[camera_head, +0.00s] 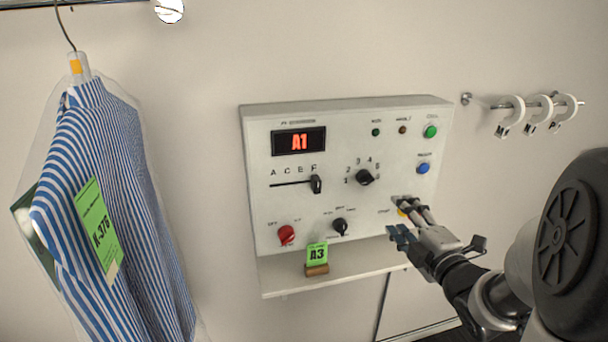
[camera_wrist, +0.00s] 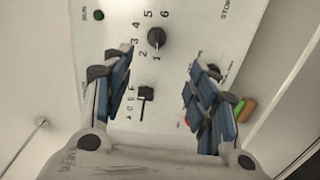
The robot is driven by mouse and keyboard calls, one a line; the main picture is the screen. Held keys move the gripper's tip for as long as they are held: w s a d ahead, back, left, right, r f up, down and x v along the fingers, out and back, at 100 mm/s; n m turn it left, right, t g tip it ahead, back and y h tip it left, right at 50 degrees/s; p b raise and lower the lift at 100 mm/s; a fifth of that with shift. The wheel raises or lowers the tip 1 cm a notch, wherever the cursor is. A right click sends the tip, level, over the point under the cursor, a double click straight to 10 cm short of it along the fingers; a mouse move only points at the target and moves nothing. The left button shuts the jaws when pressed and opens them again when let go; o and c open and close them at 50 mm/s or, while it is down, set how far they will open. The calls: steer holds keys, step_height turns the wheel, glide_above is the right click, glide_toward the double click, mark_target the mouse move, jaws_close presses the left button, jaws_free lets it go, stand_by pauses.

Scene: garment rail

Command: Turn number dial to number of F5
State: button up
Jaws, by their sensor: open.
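The number dial (camera_head: 365,177) is a black knob on the white control panel (camera_head: 350,115), ringed by printed numbers. It also shows in the wrist view (camera_wrist: 157,38), upper middle, beyond the fingertips; its exact pointing is unclear. The letter slider (camera_head: 316,184) has a black handle at the right end of its slot, near F. It appears between the fingers in the wrist view (camera_wrist: 146,94). The red display (camera_head: 300,141) reads A1. My gripper (camera_head: 404,221) is open and empty before the panel's lower right, apart from the dial, and partly covers a yellow button.
A red knob (camera_head: 286,235) and a small black knob (camera_head: 339,226) sit low on the panel. Green (camera_head: 430,131) and blue (camera_head: 423,168) buttons are at right. A green A3 tag (camera_head: 317,253) stands on the shelf (camera_head: 335,283). A striped shirt (camera_head: 110,190) hangs left.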

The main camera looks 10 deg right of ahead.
steer(key=n+b, duration=0.1)
steer(key=b, duration=0.1)
glide_toward(368, 182)
steer(key=shift+t+y, duration=0.3)
steer(key=w, duration=0.9)
steer(key=shift+w+f, duration=0.25)
steer(key=shift+w, duration=0.1)
steer(key=shift+c, duration=0.5)
steer(key=c, duration=1)
